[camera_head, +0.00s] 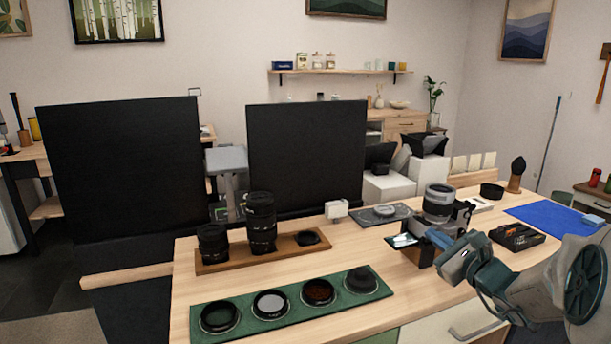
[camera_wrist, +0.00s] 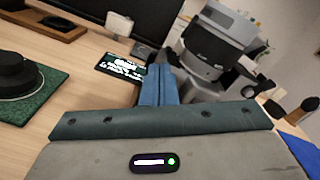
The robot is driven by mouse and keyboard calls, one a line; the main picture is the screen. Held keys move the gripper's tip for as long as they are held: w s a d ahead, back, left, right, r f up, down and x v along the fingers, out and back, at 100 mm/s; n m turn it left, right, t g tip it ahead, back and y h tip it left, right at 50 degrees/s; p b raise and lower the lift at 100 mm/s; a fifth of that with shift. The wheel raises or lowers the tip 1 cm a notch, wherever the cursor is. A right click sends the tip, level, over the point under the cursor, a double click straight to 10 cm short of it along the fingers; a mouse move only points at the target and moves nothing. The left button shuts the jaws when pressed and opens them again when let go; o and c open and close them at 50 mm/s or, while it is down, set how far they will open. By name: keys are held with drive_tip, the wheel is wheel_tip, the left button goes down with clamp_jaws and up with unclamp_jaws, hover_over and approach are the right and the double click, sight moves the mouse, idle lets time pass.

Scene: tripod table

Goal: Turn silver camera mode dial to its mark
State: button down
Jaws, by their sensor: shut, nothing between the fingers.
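The silver camera (camera_head: 439,201) stands on the right half of the wooden table, with a dark part around its lower side. In the wrist view the silver camera (camera_wrist: 222,42) is just beyond and to the right of my fingertips. I cannot make out its mode dial or the mark in either view. My gripper (camera_head: 432,234) is in front of the camera, with its blue fingers pressed together and nothing between them. In the wrist view the closed fingers of my gripper (camera_wrist: 160,70) point toward the camera's left side. I cannot tell whether they touch it.
A small dark screen (camera_wrist: 120,68) with white markings lies left of my fingers. A green mat (camera_head: 283,324) with round filters and a wooden tray (camera_head: 283,250) with lenses are to the left. A black case (camera_head: 517,237) and blue cloth (camera_head: 548,219) lie right.

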drive_tip(key=shift+f+b, duration=0.2)
drive_tip(key=shift+b, duration=0.1)
idle(0.6)
drive_tip(key=shift+s+a+r, duration=0.1)
drive_tip(key=shift+a, duration=0.05)
drive_tip(key=shift+s+r, duration=0.1)
drive_tip(key=shift+s, duration=0.1)
drive_tip(key=shift+v, duration=2.8)
drive_tip(key=shift+a, duration=0.1)
